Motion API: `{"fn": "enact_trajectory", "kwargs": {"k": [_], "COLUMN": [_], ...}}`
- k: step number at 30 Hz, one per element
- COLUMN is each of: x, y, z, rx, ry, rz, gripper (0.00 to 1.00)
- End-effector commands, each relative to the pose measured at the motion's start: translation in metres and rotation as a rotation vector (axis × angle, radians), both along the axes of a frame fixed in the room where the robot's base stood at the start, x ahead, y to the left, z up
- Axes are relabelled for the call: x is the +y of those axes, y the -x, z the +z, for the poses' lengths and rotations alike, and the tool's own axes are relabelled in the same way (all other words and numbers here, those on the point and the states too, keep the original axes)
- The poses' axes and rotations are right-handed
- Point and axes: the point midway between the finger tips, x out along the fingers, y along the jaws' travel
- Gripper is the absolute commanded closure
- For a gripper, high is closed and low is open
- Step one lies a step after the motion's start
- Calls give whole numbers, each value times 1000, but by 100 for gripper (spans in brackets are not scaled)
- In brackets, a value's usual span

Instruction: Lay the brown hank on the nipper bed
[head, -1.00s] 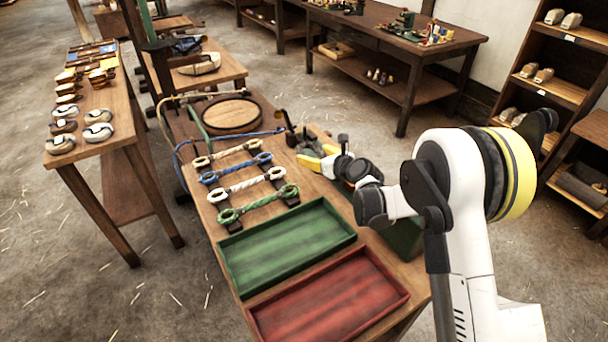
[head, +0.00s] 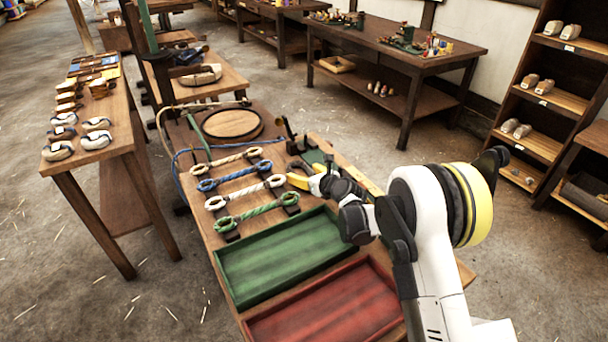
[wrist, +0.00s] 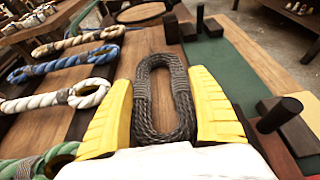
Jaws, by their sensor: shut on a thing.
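My gripper (wrist: 158,80) has yellow fingers closed on the sides of a dark grey-brown rope hank (wrist: 183,100), a long loop with bound sides. In the head view my gripper (head: 299,178) is above the bench, just right of the row of hanks; the held hank is hard to make out there. Right of my gripper in the wrist view is a green board (wrist: 215,62) with dark blocks and upright black posts, which may be the nipper bed. Part of it is hidden by my right finger.
Tan (head: 228,161), blue (head: 234,176), white (head: 245,192) and green (head: 257,211) hanks lie on dark rests at left. A green tray (head: 270,291) and a red tray (head: 330,337) are nearer. A round wooden board (head: 232,123) lies at the far end.

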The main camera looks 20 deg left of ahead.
Motion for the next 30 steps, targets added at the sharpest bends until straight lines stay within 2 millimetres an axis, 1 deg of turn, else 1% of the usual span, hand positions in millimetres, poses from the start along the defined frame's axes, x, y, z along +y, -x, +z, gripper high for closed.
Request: {"fn": "enact_trajectory", "kwargs": {"k": [9,13,17,24,30], "x": [0,-1,-16,-55,-77], "y": [0,1,13,46,66], "z": [-1,4,13,35,46], "rx": [0,0,0,0,1], "ry": [0,0,0,0,-1], "rz": [0,0,0,-2,0], "gripper": [22,22,22,22,22]}}
